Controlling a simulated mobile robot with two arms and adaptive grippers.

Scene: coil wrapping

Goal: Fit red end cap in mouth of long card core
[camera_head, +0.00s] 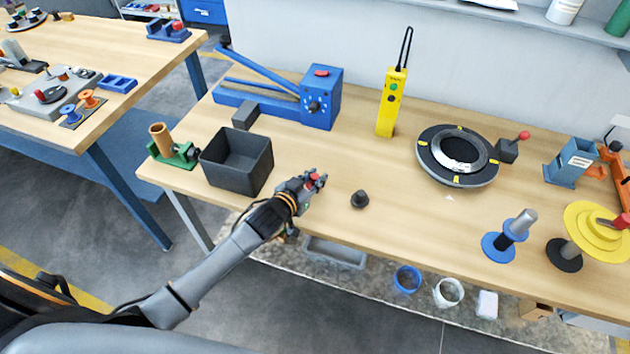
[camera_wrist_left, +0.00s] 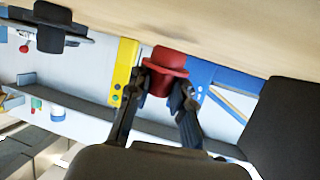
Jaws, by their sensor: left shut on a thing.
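My left gripper (camera_head: 312,184) is shut on the red end cap (camera_wrist_left: 166,70), which has a wide flange and a narrower plug. In the left wrist view the cap sits between the two fingertips (camera_wrist_left: 160,92). In the head view only small red parts of it show at the fingertips. The brown card core (camera_head: 161,139) stands in a green holder (camera_head: 176,156) at the table's left end. Its top mouth is free of any cap. The gripper is to the right of the core and apart from it. My right gripper is not in view.
An open dark grey bin (camera_head: 237,165) stands between the core's holder and my gripper. A black cap-like piece (camera_head: 359,200) lies right of my gripper. A blue machine (camera_head: 318,98), a yellow device (camera_head: 391,103) and a black ring (camera_head: 458,156) stand farther back.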

